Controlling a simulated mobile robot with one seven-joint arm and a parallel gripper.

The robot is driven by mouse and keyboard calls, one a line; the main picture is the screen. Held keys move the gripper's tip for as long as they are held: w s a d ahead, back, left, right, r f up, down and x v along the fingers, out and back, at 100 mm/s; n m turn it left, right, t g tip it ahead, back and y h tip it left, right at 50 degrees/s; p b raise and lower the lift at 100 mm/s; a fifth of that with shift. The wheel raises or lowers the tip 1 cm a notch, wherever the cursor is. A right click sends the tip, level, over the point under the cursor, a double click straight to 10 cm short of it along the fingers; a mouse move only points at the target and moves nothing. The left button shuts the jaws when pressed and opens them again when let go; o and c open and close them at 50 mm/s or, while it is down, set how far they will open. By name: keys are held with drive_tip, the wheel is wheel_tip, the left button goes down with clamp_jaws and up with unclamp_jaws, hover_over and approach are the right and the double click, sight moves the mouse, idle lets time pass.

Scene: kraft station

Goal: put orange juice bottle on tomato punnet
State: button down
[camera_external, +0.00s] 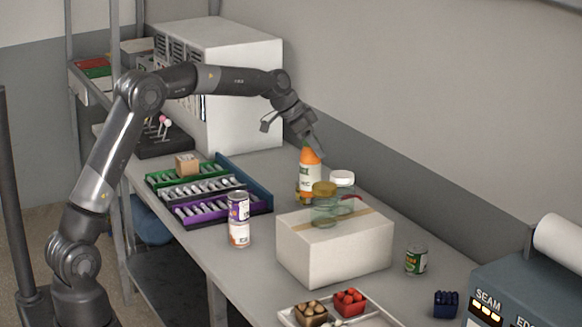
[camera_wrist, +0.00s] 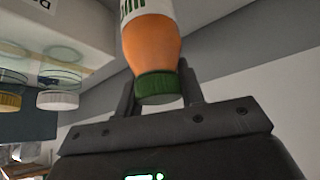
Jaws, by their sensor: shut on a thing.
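My gripper (camera_external: 315,150) is shut on the top of the orange juice bottle (camera_external: 309,182), which has a white label and stands upright behind the cardboard box. In the wrist view the bottle (camera_wrist: 150,45) shows its orange body and green cap between my fingers (camera_wrist: 160,88). Whether its base touches the table cannot be told. The tomato punnet (camera_external: 349,302), a small dark box of red tomatoes, sits in a white tray at the front, well away from the bottle.
A white box (camera_external: 335,252) carrying glass jars (camera_external: 324,207) stands between bottle and tray. A brown punnet (camera_external: 310,313) is beside the tomatoes in the tray (camera_external: 373,312).

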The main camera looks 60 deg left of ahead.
wheel_tip(320, 180, up, 17)
drive_tip(key=s+d+m+g+h, duration=0.1)
drive_tip(key=s+d+m+h, duration=0.15)
drive_tip(key=d, duration=1.05)
drive_tip(key=s+d+m+g+h, duration=0.15)
drive_tip(key=s+d+m, duration=0.25)
drive_tip(key=d, duration=1)
drive_tip(key=s+d+m+g, duration=0.4)
drive_tip(key=s+d+m, duration=0.4)
drive_tip(key=s+d, duration=1.4)
wheel_tip(320, 180, down, 10)
drive_tip(key=w+d, duration=0.1)
drive_tip(key=w, duration=0.2)
drive_tip(key=w+a+f, duration=0.5)
drive_tip(key=w+f, duration=0.4)
drive_tip(key=f, duration=0.2)
drive_tip(key=shift+w+a, duration=0.2)
drive_tip(key=shift+w, duration=0.05)
drive_tip(key=shift+f, duration=0.15)
